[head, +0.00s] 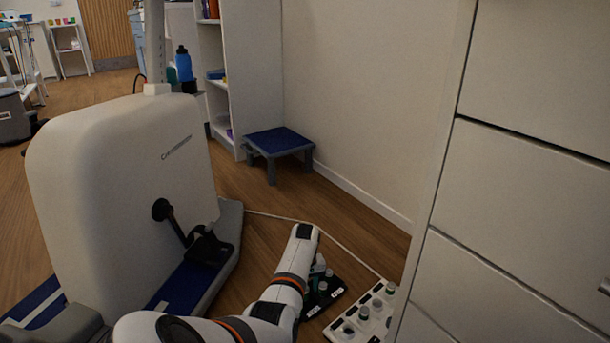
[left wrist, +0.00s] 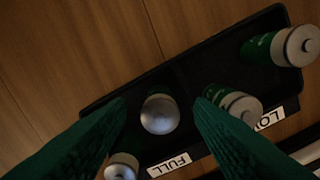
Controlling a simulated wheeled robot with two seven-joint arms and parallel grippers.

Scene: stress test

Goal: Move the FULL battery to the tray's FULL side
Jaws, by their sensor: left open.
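A black tray (head: 337,297) lies on the floor beyond my left arm in the head view. In the left wrist view the tray (left wrist: 185,70) carries a FULL label and a LOW label. My left gripper (left wrist: 162,108) is open, its dark green fingers on either side of a silver-topped battery (left wrist: 160,114) at the FULL side; no grip shows. Two green batteries with pale tops, one (left wrist: 238,105) partly behind the right finger and one (left wrist: 290,46) at the far corner, are at the LOW side. Another battery top (left wrist: 122,166) shows by the left finger. Their charge cannot be read.
A white block (head: 364,312) holding several batteries lies right of the tray, close to white drawers (head: 510,200). A white machine (head: 125,185) stands at left. A blue-topped step stool (head: 279,142) is by the wall.

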